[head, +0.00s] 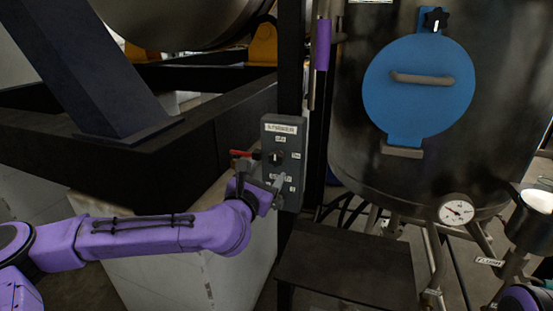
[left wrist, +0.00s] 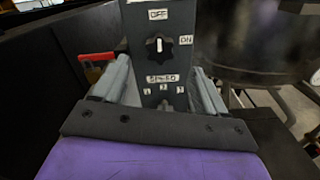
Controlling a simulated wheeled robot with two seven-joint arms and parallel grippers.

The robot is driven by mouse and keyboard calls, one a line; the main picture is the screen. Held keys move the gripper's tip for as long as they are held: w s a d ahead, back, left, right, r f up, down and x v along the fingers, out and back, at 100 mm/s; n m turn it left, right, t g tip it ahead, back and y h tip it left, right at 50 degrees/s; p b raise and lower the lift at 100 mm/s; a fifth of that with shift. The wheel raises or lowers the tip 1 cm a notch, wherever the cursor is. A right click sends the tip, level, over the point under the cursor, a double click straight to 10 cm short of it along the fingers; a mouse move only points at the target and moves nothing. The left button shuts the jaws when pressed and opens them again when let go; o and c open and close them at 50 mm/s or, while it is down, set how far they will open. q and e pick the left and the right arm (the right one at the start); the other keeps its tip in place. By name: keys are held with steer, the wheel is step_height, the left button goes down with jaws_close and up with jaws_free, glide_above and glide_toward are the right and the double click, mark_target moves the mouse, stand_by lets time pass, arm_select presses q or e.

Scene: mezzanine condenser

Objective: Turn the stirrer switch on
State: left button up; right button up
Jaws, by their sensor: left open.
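The stirrer switch box (head: 291,142) is a grey upright panel on a dark post, with a white label at its top. In the left wrist view, its black switch knob (left wrist: 158,49) has a white pointer facing up to the OFF label; ON is at the right. Below are a SPEED label and the numbers 1, 2, 3. My left gripper (head: 262,174) is open in front of the box, and its fingers (left wrist: 160,72) appear on either side of the panel, below the knob. I cannot tell whether they touch it. My right gripper is out of view.
A dark tank with a round blue hatch (head: 420,105) and a gauge (head: 456,209) stands at the right. A dark flat platform (head: 345,270) lies below. Dark beams (head: 190,130) fill the left.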

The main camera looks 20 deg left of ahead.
mark_target(275, 161)
arm_select(q)
steer(key=w+p, duration=0.2)
steer(key=w, duration=0.6)
steer(key=shift+d+p, duration=0.1)
steer(key=shift+p, duration=0.25)
steer(key=shift+w, duration=0.3)
steer(key=c, duration=1.1)
